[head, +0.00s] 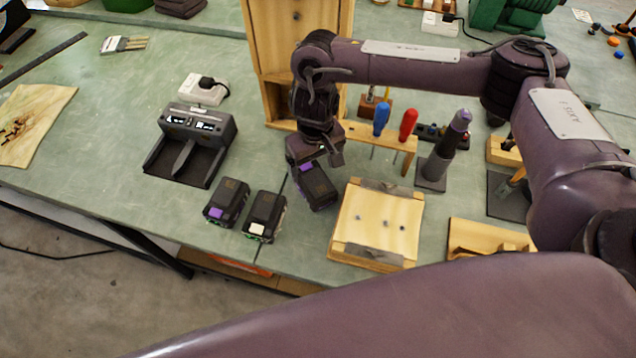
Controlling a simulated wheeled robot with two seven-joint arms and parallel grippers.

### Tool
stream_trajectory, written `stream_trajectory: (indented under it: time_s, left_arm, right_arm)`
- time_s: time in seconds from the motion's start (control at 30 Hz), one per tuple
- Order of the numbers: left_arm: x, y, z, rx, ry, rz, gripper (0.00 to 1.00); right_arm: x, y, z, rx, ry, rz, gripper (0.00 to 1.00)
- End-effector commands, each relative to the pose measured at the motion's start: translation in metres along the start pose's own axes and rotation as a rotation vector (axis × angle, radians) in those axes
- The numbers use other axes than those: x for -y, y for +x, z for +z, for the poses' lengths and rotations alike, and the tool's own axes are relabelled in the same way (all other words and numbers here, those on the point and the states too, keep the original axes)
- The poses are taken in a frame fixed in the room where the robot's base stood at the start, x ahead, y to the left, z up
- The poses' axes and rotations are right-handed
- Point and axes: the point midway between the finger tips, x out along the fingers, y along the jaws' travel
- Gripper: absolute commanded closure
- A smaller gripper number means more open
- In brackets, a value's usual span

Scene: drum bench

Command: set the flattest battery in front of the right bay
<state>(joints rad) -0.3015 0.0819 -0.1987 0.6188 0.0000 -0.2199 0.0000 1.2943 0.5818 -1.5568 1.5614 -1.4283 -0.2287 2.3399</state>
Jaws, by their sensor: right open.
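A dark two-bay charger (193,143) with small lit displays stands at the left of the green bench; both bays look empty. Three dark batteries are in front of and to the right of it: one with a purple patch (226,202), one with a pale patch (264,217), and one with a purple patch (317,188) farther right. Their charge marks are too small to read. My right gripper (318,161) is open and points down at the far end of the rightmost battery. I cannot tell whether its fingers touch it. My left gripper is out of view.
A wooden block (378,222) lies right of the batteries. Behind are a wooden rack with blue and red screwdrivers (408,124), a dark upright tool (446,142) and a tall wooden panel (293,45). Bare bench lies between charger and batteries; the front edge is close.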

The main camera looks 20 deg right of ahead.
Motion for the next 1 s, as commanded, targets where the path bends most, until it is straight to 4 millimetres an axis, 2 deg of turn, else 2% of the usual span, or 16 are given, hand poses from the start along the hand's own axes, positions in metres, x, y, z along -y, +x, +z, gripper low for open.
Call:
stream_trajectory:
  time_s: [0.13,0.3,0.57,1.0]
  left_arm:
    - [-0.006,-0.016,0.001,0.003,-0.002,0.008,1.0]
    - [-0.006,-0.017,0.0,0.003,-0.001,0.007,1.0]
    - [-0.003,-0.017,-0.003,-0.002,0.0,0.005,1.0]
    - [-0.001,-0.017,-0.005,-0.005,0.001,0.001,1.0]
  right_arm:
    - [0.005,0.018,0.009,0.004,0.0,0.002,0.11]
    - [0.006,0.039,0.007,0.0,0.0,0.0,0.11]
    - [0.005,0.043,0.007,-0.002,0.0,0.0,0.11]
    - [0.005,0.043,0.007,-0.002,0.0,-0.001,0.67]
